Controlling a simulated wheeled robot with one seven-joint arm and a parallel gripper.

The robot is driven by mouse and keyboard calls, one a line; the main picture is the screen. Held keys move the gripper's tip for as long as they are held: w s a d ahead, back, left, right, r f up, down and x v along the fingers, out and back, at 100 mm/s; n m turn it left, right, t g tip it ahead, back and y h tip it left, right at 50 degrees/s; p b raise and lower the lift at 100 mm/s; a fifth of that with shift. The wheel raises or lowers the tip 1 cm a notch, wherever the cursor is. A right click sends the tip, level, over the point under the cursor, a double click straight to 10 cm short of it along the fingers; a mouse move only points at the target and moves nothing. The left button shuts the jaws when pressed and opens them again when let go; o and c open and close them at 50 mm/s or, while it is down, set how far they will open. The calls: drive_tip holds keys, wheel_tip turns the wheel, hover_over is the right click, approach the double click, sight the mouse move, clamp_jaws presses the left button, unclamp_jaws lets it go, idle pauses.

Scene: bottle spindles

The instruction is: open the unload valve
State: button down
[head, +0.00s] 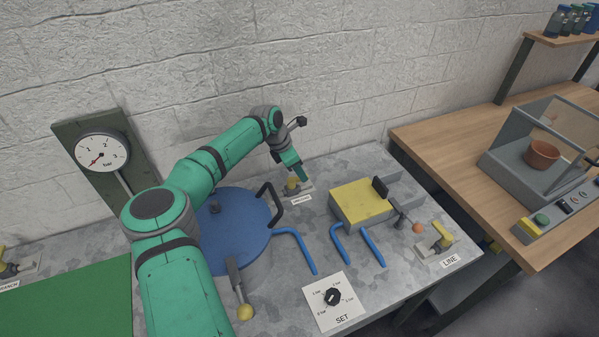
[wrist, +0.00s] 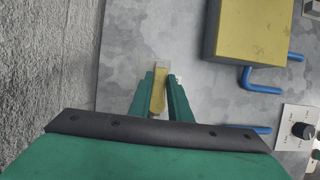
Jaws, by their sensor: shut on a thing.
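A small valve with a yellow handle (head: 291,187) sits on a pale base at the back of the metal bench, behind a small label (head: 301,199) too small to read surely. My gripper (head: 293,178) reaches down onto this handle from above. In the wrist view, the yellow handle (wrist: 158,93) stands between the two green fingers of my gripper (wrist: 163,84), which are shut on it. The fingers hide part of the handle and the valve body.
A blue round lid (head: 232,232) with a dark handle lies left of the valve. A yellow box (head: 362,203) and blue pipes (head: 296,247) are to its right and front. A valve marked LINE (head: 436,242), a SET dial (head: 332,297) and a pressure gauge (head: 102,152) also show.

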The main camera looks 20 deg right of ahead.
sight(288, 181)
drive_tip(key=shift+a, duration=0.1)
drive_tip(key=c, duration=1.6)
unclamp_jaws()
drive_tip(key=shift+c, duration=0.2)
drive_tip(key=v, duration=1)
drive_tip(key=shift+r, duration=0.35)
drive_tip(key=shift+a, duration=0.1)
